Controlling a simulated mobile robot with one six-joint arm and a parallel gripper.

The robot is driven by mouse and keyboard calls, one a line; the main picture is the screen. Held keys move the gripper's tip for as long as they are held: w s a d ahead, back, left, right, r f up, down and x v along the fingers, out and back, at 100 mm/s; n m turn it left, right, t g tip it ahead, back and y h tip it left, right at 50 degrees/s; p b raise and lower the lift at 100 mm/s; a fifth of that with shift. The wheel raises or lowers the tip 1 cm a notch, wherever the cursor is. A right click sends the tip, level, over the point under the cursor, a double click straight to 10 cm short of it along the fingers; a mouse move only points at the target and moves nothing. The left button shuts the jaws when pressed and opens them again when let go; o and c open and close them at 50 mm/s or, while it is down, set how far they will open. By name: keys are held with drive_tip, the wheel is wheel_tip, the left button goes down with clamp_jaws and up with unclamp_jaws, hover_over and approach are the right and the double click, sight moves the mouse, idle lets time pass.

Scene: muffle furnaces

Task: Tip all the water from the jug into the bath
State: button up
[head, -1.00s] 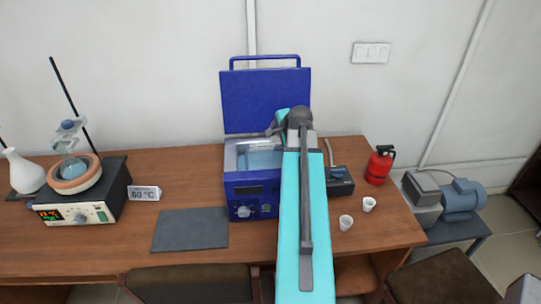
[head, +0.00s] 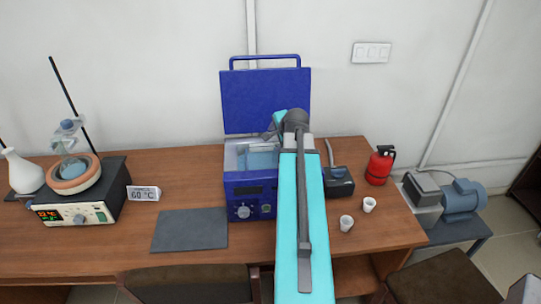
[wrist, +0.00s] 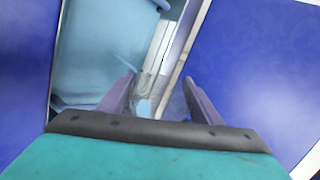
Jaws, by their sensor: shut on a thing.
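The bath (head: 248,192) is a blue box on the bench with its lid (head: 265,100) standing open. Pale blue water shows inside it. My gripper (head: 272,133) is over the right part of the bath opening, mostly hidden by my arm in the head view. In the wrist view my gripper (wrist: 158,88) is shut on a clear jug (wrist: 149,84), of which only a see-through part shows between the fingers. The jug seems to be over the bath's right edge. I cannot tell its exact tilt or how much water it holds.
A dark grey mat (head: 190,230) lies front left of the bath. Two white cups (head: 347,223) and a red extinguisher (head: 380,166) stand to the right. A heating unit (head: 80,205) with a flask and a 60 °C sign (head: 144,193) are at the left.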

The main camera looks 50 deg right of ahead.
drive_tip(key=shift+a+h+b, duration=0.15)
drive_tip(key=shift+h+b, duration=0.15)
idle(0.4)
idle(0.8)
drive_tip(key=shift+d+r+p, duration=0.3)
drive_tip(key=shift+p, duration=0.4)
drive_tip(key=y+p, duration=0.1)
drive_tip(key=r+m+y+p, duration=0.1)
drive_tip(key=shift+d+y+p, duration=0.35)
drive_tip(key=shift+d+y, duration=0.05)
drive_tip(key=shift+s, duration=0.1)
drive_tip(key=shift+p, duration=0.35)
